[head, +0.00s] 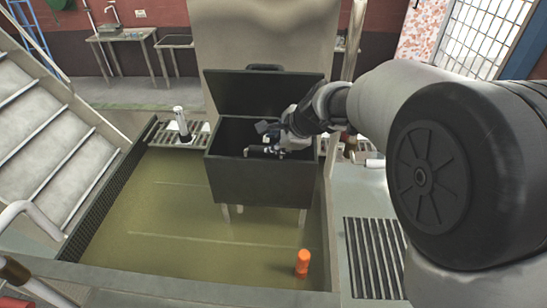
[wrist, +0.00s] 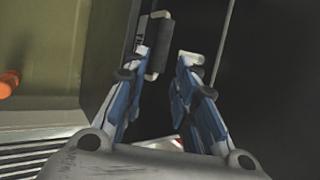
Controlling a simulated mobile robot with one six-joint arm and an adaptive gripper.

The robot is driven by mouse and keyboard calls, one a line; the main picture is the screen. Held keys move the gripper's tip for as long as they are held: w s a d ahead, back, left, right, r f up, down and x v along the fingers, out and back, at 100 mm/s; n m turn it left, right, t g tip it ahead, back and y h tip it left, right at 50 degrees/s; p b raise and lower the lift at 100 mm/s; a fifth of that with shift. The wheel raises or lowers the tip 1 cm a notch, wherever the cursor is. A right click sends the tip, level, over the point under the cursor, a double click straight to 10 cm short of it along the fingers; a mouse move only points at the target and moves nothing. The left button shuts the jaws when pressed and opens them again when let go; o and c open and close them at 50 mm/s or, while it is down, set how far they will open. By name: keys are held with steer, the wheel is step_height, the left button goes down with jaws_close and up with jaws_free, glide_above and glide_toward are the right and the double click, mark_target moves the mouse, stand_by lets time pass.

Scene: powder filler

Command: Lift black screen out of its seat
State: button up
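My gripper (head: 264,139) is at the mouth of a dark open box (head: 255,180), near its front rim, in the head view. In the wrist view its two blue-and-white fingers (wrist: 165,68) are apart with a gap between them. A short dark grey cylinder (wrist: 159,46), like a handle, lies at the left fingertip; whether they touch I cannot tell. A black surface (wrist: 270,70) fills the right of the wrist view. I cannot tell the black screen apart from the dark inside of the box.
The box's lid (head: 262,100) stands open behind my gripper. An orange object (head: 303,262) stands on the greenish floor (head: 170,235) in front. Stairs (head: 50,130) rise at the left. A floor grate (head: 375,258) lies at the right, and a sink table (head: 122,36) stands at the back left.

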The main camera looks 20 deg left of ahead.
mark_target(258, 149)
steer(key=b+x, duration=0.1)
steer(key=x, duration=0.9)
steer(key=shift+r, duration=0.1)
steer(key=shift+d, duration=0.1)
steer(key=shift+c, duration=0.5)
steer(key=shift+r, duration=0.1)
jaws_close()
